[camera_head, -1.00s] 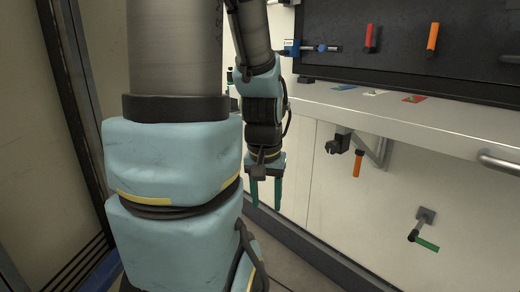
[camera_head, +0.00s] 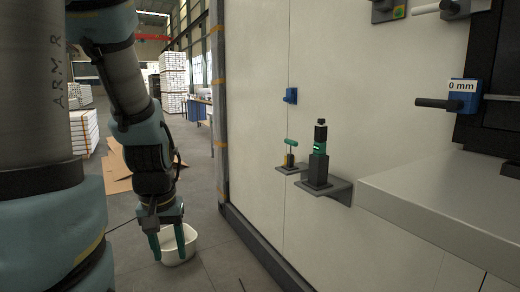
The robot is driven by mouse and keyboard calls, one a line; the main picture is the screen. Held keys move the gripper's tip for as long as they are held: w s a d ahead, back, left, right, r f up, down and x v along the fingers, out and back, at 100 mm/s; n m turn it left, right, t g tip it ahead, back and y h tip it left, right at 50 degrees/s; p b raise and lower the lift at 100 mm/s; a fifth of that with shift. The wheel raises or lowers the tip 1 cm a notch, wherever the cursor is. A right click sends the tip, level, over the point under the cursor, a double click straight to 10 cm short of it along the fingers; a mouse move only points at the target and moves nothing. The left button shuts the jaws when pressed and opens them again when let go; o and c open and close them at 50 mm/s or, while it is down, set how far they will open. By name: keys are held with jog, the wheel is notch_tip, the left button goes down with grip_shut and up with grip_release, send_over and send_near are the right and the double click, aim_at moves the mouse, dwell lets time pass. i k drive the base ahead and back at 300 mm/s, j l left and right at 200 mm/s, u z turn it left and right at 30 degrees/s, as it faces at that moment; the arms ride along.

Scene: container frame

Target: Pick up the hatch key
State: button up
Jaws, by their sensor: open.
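A small T-shaped piece with a green handle (camera_head: 291,143), which looks like the hatch key, stands upright on a small grey wall shelf (camera_head: 288,170). Its lower part is dark and yellowish and too small to make out well. A black tool with a green band (camera_head: 320,147) stands in a dark block on the larger shelf just right of it. My gripper (camera_head: 169,253) hangs at the left, fingers pointing down, open and empty. It is well left of the shelves and lower in the picture, apart from both.
A white bucket (camera_head: 180,244) stands on the floor behind my fingers. A grey worktop (camera_head: 450,205) juts out at the right. A blue wall fitting (camera_head: 290,95) and a blue block marked "0 mm" (camera_head: 462,93) are above. Cardboard (camera_head: 113,170) lies on the floor farther back.

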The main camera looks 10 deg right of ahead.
aim_at(291, 142)
jog(key=i+z, duration=0.1)
jog(key=i, duration=0.5)
jog(key=i+j, duration=0.15)
jog(key=i, duration=0.45)
jog(key=i+z, duration=0.15)
jog(key=i, duration=0.5)
